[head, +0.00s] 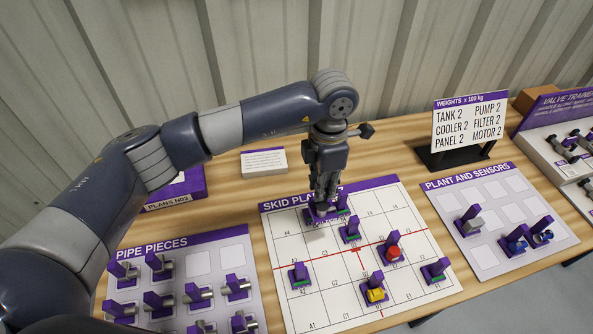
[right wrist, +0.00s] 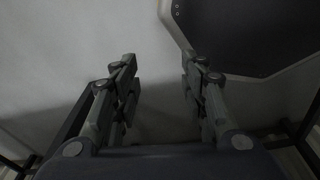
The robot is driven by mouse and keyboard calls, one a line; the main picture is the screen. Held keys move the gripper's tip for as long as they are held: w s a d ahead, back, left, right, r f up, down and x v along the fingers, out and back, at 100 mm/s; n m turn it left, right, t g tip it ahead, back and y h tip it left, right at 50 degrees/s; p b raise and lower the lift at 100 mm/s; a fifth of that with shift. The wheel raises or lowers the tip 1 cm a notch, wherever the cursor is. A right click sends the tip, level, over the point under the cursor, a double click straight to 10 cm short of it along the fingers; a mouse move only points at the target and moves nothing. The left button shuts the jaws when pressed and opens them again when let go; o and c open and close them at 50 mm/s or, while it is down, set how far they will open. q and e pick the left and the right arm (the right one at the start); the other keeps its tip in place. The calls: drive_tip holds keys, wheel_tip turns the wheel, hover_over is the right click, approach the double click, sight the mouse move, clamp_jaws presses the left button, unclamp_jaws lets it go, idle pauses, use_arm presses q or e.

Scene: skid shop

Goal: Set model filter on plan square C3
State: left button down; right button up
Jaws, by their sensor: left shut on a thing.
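My left gripper (head: 322,198) is over the back left part of the skid plan board (head: 308,308), fingers down. It is shut on a purple-handled piece (head: 318,214), taken to be the model filter; the fingers hide much of it. I cannot tell whether the piece touches the board.
Other models stand on the plan: a red one (head: 392,253), a yellow one (head: 375,293) and several green ones, one close to my gripper (head: 350,233). The pipe pieces board (head: 235,258) is at left, the plant and sensors board (head: 497,191) at right. A weights sign (head: 468,124) stands behind.

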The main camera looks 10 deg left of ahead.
sight(325, 198)
use_arm(q)
drive_tip(key=shift+d+r, duration=0.3)
drive_tip(key=shift+s+f, duration=0.15)
drive_tip(key=shift+f, duration=1.1)
wheel_tip(325, 198, down, 3)
drive_tip(key=b, duration=0.2)
drive_tip(key=shift+b, duration=0.3)
use_arm(e)
drive_tip(key=shift+s+d+f, duration=0.1)
drive_tip(key=shift+s+f, duration=0.05)
drive_tip(key=shift+f, duration=0.4)
drive_tip(key=shift+s+d+f, duration=0.1)
drive_tip(key=shift+s+f, duration=0.05)
drive_tip(key=shift+f, duration=0.35)
drive_tip(key=shift+s, duration=0.1)
use_arm(q)
drive_tip(key=shift+b, duration=0.4)
use_arm(e)
drive_tip(key=shift+s+f, duration=0.35)
drive_tip(key=shift+s, duration=0.05)
drive_tip(key=shift+f, duration=0.15)
